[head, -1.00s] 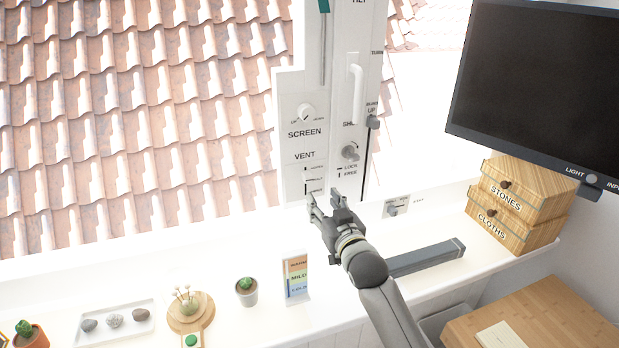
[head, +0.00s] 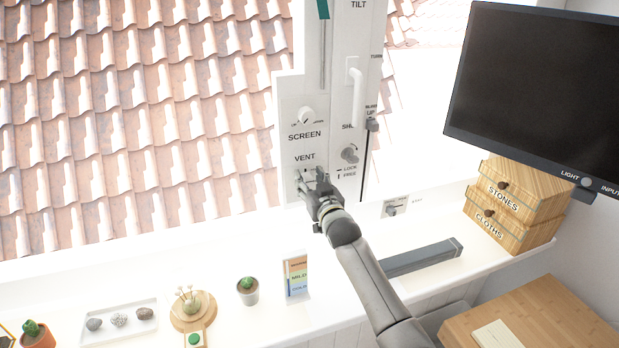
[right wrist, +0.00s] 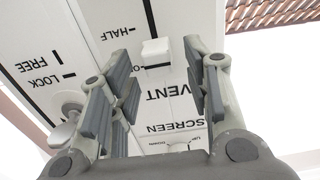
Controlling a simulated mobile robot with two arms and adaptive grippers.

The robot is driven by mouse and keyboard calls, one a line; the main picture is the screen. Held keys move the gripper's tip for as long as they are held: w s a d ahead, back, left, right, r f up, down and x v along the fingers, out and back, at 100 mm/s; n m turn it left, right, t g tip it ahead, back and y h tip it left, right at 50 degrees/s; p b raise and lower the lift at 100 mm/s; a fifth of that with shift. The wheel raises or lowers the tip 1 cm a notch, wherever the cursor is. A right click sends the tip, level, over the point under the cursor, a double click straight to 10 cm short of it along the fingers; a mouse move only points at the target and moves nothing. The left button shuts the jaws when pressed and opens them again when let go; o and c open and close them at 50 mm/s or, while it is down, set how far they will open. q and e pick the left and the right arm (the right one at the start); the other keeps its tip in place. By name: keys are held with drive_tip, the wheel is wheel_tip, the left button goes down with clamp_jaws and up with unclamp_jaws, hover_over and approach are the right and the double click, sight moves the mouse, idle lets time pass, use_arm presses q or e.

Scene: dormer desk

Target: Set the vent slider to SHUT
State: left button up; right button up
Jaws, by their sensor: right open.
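The vent slider's white square knob (right wrist: 155,52) shows in the right wrist view, where the panel appears upside down. It sits at the end of its dark slot nearest the VENT lettering; a HALF mark stands further along the slot. My right gripper (head: 311,177) is at the VENT part of the white window panel (head: 290,118) in the head view and covers most of the slider there. In the right wrist view its open fingers (right wrist: 157,58) stand on either side of the knob, with visible gaps. My left gripper is not in view.
The SCREEN dial (head: 306,116) is above the slider. The LOCK/FREE knob (head: 350,153) and a white handle (head: 356,85) are to its right. A grey bar (head: 420,258) lies on the sill, with a weather card (head: 296,277) and potted cactus (head: 247,290) further left.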

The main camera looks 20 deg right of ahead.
drive_tip(key=shift+w, duration=0.35)
clamp_jaws()
